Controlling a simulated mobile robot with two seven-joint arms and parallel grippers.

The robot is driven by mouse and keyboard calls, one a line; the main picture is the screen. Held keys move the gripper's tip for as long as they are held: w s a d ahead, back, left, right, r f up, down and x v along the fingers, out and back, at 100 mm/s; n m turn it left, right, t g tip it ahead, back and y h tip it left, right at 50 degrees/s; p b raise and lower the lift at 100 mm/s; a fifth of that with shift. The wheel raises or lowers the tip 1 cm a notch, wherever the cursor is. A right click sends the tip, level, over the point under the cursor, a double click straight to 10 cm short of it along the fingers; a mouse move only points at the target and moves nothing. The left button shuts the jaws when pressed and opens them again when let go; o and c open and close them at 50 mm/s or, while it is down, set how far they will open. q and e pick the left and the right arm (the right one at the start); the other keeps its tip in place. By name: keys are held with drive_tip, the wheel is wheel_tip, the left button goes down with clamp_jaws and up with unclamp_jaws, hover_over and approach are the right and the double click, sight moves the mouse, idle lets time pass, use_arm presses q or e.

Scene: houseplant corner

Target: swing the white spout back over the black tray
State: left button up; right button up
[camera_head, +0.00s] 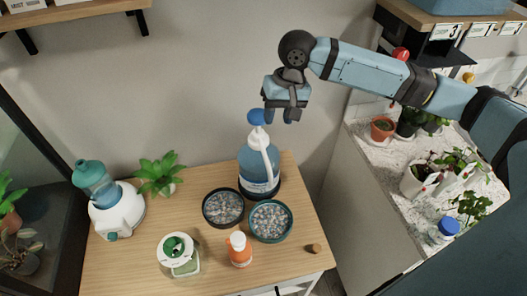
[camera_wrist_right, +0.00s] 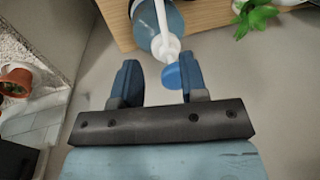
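A blue bottle (camera_head: 250,164) with a white spout (camera_head: 268,158) and a round blue knob (camera_head: 256,116) stands at the back right of the wooden table. The spout slants down toward the front right, with its tip toward the teal tray (camera_head: 290,226). The black tray (camera_head: 205,214), filled with pebbles, lies left of it. My right gripper (camera_head: 280,112) is open and empty, above and right of the knob. In the right wrist view, the spout (camera_wrist_right: 163,25) and knob (camera_wrist_right: 172,77) lie beyond my open fingers (camera_wrist_right: 158,66), the knob nearer the right-hand finger. My left gripper is not in view.
An orange bottle (camera_head: 239,251), a green-lidded jar (camera_head: 181,258) and a brown stopper (camera_head: 313,248) stand near the table's front. A white-and-teal appliance (camera_head: 118,214) and a plant (camera_head: 157,173) are at left. A speckled counter (camera_head: 385,158) with pots is at right.

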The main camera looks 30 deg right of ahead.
sight(266, 157)
drive_tip(key=f, duration=0.4)
drive_tip(key=a+f, duration=0.1)
drive_tip(key=f, duration=0.3)
drive_tip(key=a+f+p, duration=0.1)
drive_tip(key=f, duration=0.4)
drive_tip(key=shift+w+a+f, duration=0.1)
drive_tip(key=shift+w+a, duration=0.15)
drive_tip(key=shift+w, duration=0.05)
clamp_jaws()
